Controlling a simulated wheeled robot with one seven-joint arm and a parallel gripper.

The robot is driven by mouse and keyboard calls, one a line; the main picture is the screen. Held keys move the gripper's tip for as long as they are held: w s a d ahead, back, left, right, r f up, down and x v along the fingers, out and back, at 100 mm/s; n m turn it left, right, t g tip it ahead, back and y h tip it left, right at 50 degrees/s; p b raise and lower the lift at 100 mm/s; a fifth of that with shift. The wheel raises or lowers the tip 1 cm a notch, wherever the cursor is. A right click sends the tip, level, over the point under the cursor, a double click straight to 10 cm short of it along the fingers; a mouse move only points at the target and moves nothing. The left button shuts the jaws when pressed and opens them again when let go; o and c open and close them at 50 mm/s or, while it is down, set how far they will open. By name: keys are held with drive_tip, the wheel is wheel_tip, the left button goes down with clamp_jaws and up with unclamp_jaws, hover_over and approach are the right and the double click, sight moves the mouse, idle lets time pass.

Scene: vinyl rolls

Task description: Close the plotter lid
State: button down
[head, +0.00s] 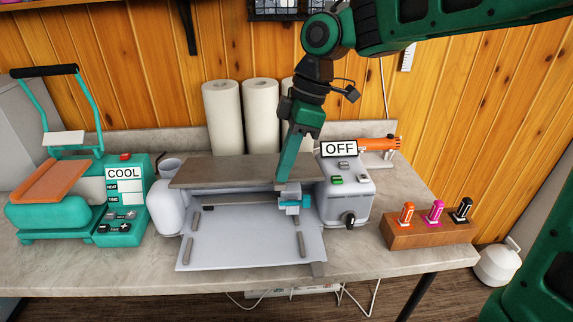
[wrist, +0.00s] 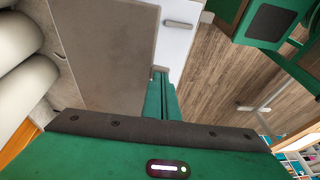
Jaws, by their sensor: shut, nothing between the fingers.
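The plotter (head: 165,208) is a white machine in the middle of the counter. Its grey-brown lid (head: 225,171) is a flat panel over the top, with a gap below its front edge where the inside and a teal carriage (head: 294,203) show. My gripper (head: 283,178) is shut and empty, pointing down at the right part of the lid. Its tips are at or just over the lid's front right edge; I cannot tell if they touch. In the wrist view the shut fingers (wrist: 160,95) lie beside the lid's edge (wrist: 115,45).
White vinyl rolls (head: 222,118) stand behind the plotter. A teal heat press (head: 60,205) reading COOL is at left. An OFF display (head: 339,148) tops the plotter's right end. A wooden block (head: 430,232) with colored tools is at right. The front bed (head: 250,250) is clear.

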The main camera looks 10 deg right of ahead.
sight(285, 185)
drive_tip(key=shift+f, duration=0.1)
drive_tip(key=f, duration=0.1)
drive_tip(key=s+f, duration=0.1)
drive_tip(key=f, duration=0.2)
drive_tip(key=shift+s, duration=0.25)
drive_tip(key=shift+r, duration=0.2)
